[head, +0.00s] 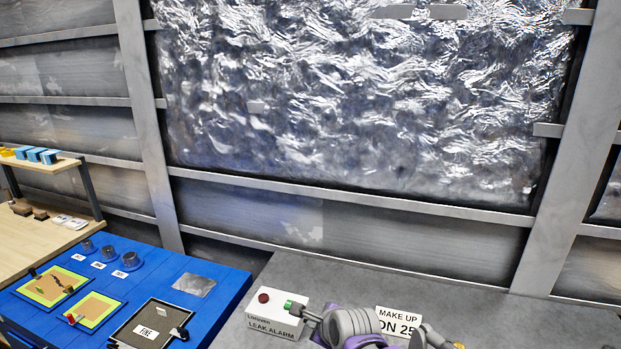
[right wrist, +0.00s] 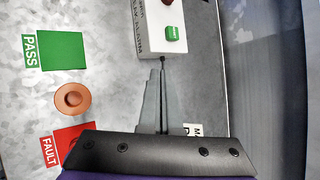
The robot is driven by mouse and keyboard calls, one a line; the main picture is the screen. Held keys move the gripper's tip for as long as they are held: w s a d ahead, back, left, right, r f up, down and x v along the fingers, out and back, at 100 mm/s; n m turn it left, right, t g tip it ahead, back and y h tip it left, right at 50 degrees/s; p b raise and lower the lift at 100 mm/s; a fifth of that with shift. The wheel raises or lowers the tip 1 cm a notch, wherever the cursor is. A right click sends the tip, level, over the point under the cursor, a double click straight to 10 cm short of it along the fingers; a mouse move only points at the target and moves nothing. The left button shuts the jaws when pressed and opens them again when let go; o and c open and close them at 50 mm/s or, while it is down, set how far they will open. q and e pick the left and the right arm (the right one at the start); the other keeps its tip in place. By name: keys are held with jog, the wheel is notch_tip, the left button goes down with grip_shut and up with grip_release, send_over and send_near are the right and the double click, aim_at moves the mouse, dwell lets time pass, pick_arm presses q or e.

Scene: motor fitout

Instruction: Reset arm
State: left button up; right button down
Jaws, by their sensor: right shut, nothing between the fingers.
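My right gripper (head: 303,312) is at the bottom middle of the head view, in front of the white leak alarm box (head: 272,313). In the right wrist view its grey fingers (right wrist: 161,72) are shut together and empty. Their tips are close to the edge of the box (right wrist: 160,42); I cannot tell whether they touch it. The box has a green button (right wrist: 173,33) and a dark red button (head: 263,298). My left gripper is not in view.
On the grey bench lie a green PASS square (right wrist: 62,50), a red FAULT square (right wrist: 75,138) and a copper-coloured disc (right wrist: 72,99) between them. A "MAKE UP" sign (head: 397,321) stands to the right. A blue table (head: 228,284) with trays is at left, beside a wooden shelf (head: 50,165).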

jog(key=s+d+f+n+g+h, duration=0.1)
jog(key=s+d+f+n, duration=0.1)
jog(key=s+d+n, duration=0.3)
jog(key=s+d+f+n+g+h, duration=0.1)
jog(key=s+d+f+n, duration=0.2)
jog(key=s+d+n, duration=0.3)
jog(key=s+d+f+n+g+h, duration=0.1)
jog(key=s+d+f+n, duration=0.2)
jog(key=s+d+n, duration=0.3)
jog(key=s+n, duration=0.5)
jog(key=s, duration=0.6)
jog(key=shift+f+h, duration=0.25)
jog(key=shift+h, duration=0.15)
jog(key=shift+s+d, duration=0.1)
